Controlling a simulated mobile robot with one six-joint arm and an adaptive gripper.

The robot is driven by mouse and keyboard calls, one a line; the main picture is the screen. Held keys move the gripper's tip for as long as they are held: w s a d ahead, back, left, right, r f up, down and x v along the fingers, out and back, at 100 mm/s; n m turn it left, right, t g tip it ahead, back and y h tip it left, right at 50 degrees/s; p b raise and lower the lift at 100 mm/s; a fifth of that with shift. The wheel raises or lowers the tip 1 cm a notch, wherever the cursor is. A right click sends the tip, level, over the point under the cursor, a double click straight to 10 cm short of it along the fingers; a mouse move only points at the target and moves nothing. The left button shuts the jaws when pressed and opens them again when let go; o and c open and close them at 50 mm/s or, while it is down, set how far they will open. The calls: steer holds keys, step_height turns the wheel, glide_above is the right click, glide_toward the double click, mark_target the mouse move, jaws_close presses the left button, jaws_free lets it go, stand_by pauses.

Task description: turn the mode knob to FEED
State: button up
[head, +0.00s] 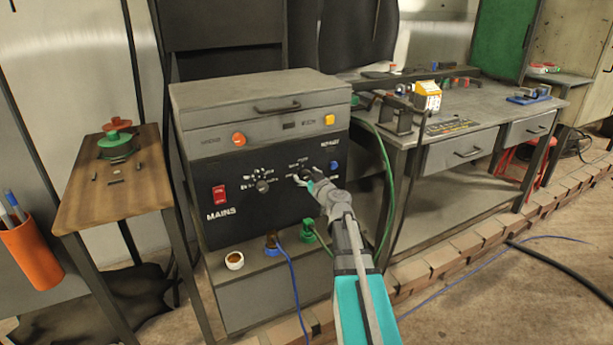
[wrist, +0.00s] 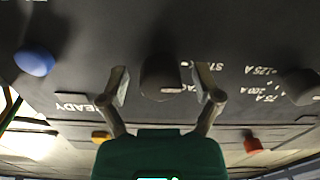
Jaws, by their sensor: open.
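The mode knob (wrist: 161,78) is a dark round knob on the machine's black front panel (wrist: 215,35). In the wrist view it sits between the two spread fingers of my gripper (wrist: 162,92), with a visible gap on each side. In the head view my gripper (head: 311,182) is at the panel's right-hand knob and partly covers it. My gripper is open and holds nothing. Parts of labels show beside the knob, but I cannot read FEED. Which label the knob points to cannot be told.
A second dark knob (head: 263,186) with ampere markings is left of it in the head view. A red MAINS switch (head: 219,195), a blue button (head: 333,165) and an orange button (head: 239,139) are on the machine. Cable sockets (head: 307,231) and a workbench (head: 470,120) are nearby.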

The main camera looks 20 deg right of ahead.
jaws_close()
stand_by(0.3)
steer(key=shift+m, duration=0.4)
steer(key=m, duration=0.8)
steer(key=shift+d, duration=0.1)
steer(key=m, duration=0.4)
steer(key=shift+m+b, duration=0.3)
steer(key=m, duration=0.4)
steer(key=shift+w+m, duration=0.1)
steer(key=shift+m, duration=0.3)
